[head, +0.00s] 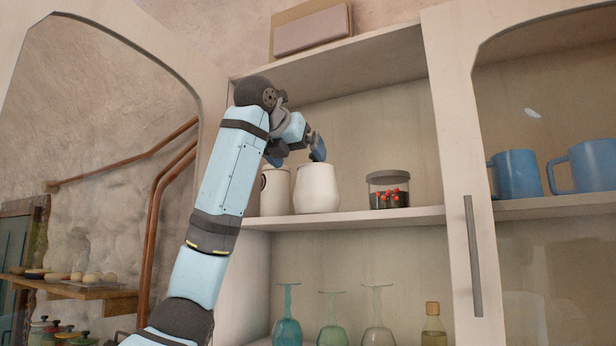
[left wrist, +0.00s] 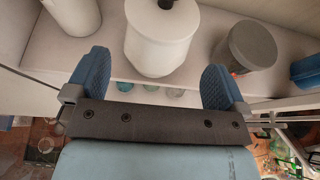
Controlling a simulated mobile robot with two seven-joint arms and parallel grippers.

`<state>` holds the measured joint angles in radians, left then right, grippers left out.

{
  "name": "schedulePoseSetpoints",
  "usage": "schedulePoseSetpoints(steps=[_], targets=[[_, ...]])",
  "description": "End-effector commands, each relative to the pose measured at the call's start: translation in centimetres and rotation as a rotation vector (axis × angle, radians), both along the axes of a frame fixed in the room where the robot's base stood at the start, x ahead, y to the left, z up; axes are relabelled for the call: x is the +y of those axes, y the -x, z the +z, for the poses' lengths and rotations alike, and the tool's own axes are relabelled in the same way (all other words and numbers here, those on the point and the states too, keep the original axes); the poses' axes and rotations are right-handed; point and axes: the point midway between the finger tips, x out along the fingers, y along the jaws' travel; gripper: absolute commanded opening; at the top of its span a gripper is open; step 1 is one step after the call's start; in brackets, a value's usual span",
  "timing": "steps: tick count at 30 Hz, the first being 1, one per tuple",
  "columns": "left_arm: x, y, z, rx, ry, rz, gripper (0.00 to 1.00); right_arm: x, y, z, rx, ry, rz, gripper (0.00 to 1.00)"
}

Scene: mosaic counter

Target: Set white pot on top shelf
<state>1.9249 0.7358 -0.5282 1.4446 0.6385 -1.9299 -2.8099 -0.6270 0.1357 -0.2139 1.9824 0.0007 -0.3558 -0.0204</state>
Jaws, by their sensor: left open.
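The white pot (head: 317,189) stands upright on the upper shelf (head: 345,218) of the open cabinet, between a white mug and a lidded glass jar. My left gripper (head: 297,150) is raised in front of and just above the pot in the head view. In the left wrist view the white pot (left wrist: 160,40), with a dark knob on top, lies beyond and between the spread blue fingertips of the left gripper (left wrist: 150,80). The gripper is open and holds nothing. My right gripper is not in view.
A white mug (head: 275,191) stands close left of the pot. A glass jar with a grey lid (head: 388,189) stands to the right. Upside-down glasses (head: 333,315) and a bottle (head: 433,325) stand on the lower level. A cabinet door (head: 465,180) is at right, with blue mugs (head: 515,174) behind it.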

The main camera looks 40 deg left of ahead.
Motion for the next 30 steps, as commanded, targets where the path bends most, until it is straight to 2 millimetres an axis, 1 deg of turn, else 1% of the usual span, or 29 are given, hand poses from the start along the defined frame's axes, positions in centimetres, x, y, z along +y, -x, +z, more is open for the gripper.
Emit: schedulePoseSetpoints(steps=[1,3,6,9,13,30], targets=[[-0.3,1.0,0.3,-0.004,-0.001,-0.001,1.0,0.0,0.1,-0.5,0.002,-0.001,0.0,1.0],[-0.7,2.0,0.8,-0.003,-0.001,-0.001,1.0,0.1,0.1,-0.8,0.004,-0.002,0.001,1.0],[-1.0,3.1,1.3,-0.002,-0.001,0.0,1.0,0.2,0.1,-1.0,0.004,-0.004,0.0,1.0],[-1.2,3.7,1.6,0.0,-0.001,0.0,1.0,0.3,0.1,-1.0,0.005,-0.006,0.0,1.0],[-1.3,3.9,1.7,0.001,0.0,0.0,1.0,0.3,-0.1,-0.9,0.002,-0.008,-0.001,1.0],[-1.3,3.9,1.7,0.0,0.0,0.0,1.0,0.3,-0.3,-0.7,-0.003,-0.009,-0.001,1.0]])
